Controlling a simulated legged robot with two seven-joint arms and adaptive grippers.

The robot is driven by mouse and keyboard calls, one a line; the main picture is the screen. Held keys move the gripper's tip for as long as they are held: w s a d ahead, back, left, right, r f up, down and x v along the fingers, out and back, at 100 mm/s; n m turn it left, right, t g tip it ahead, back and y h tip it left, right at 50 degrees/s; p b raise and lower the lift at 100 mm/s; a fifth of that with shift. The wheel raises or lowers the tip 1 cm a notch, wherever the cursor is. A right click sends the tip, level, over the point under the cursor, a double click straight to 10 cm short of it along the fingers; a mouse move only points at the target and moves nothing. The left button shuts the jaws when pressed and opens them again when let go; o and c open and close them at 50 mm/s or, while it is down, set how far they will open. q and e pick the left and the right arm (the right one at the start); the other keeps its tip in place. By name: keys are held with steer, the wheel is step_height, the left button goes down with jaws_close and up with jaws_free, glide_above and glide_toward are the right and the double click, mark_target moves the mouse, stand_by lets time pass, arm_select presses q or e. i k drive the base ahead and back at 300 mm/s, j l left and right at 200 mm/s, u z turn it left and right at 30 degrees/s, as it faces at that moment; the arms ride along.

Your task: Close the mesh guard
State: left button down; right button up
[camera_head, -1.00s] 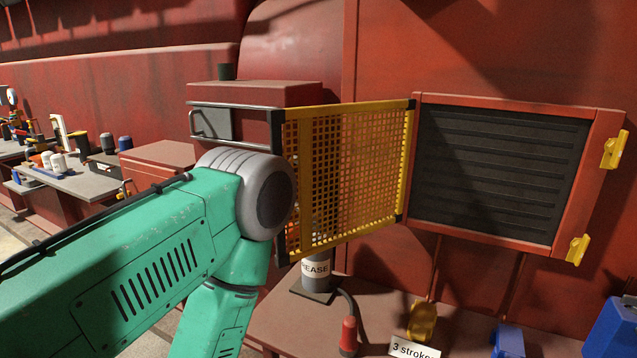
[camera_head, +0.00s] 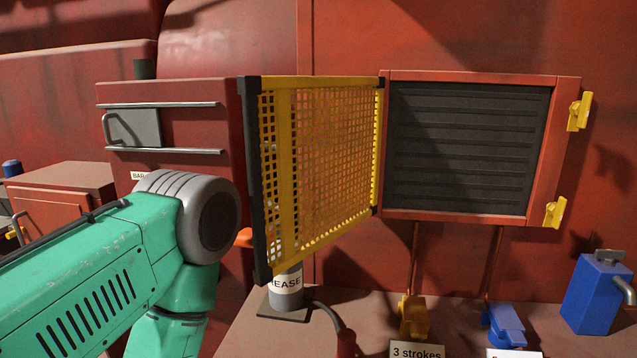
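The yellow mesh guard (camera_head: 330,165) stands swung open, hinged at the left side of a red frame (camera_head: 545,150) around a dark louvred panel (camera_head: 465,150). Its free edge, with a black strip (camera_head: 255,190), points toward me and left. Two yellow catches, an upper one (camera_head: 579,111) and a lower one (camera_head: 555,211), sit on the frame's right side. A green arm of mine comes in from the left, its grey joint just left of the guard's free edge. Neither gripper shows, so I cannot see what they hold.
Below the guard, a bench (camera_head: 250,325) carries a grease canister (camera_head: 287,290) with a hose, a yellow fitting (camera_head: 413,315), a blue fitting (camera_head: 505,325), a "3 strokes" card (camera_head: 417,350) and a blue can (camera_head: 595,293). A red cabinet (camera_head: 180,90) stands behind my arm.

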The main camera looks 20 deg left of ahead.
mark_target(249, 86)
steer(key=i+j+z, duration=0.2)
steer(key=j, duration=0.2)
steer(key=j+z, duration=0.25)
steer(key=j, duration=0.15)
steer(key=i+j+z, duration=0.2)
steer(key=j, duration=0.25)
steer(key=k, duration=0.1)
